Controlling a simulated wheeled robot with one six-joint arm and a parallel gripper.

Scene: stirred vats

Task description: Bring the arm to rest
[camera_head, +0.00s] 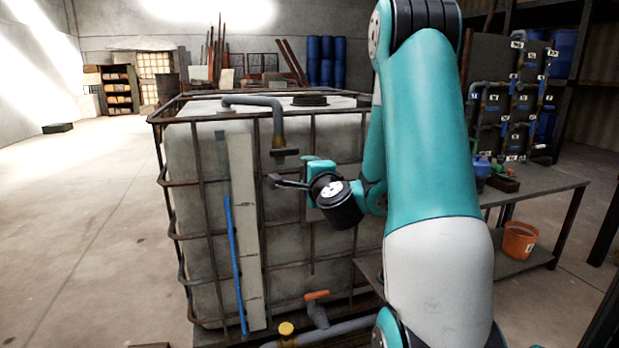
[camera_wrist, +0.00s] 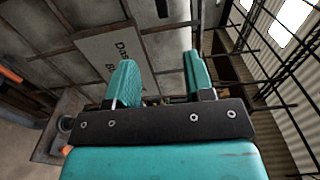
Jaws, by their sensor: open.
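My arm (camera_head: 430,150) rises at the right of the head view and bends down, with its wrist folded in front of the caged tank (camera_head: 195,200). My gripper (camera_wrist: 161,80) is open in the wrist view, its two teal fingers apart with nothing held between them. In the head view the gripper end is small and partly hidden by the wrist, in front of the tank's upper part and below the bent pipe. I cannot tell from there how far it is from the cage bars.
A bent grey pipe (camera_head: 278,125) hangs over the tank's front. A blue tube (camera_head: 234,265) runs down its face. Below are an orange-handled valve (camera_head: 317,295) and a yellow cap (camera_head: 286,328). A bench (camera_head: 540,182) stands right, above an orange bucket (camera_head: 519,240). The left floor is open.

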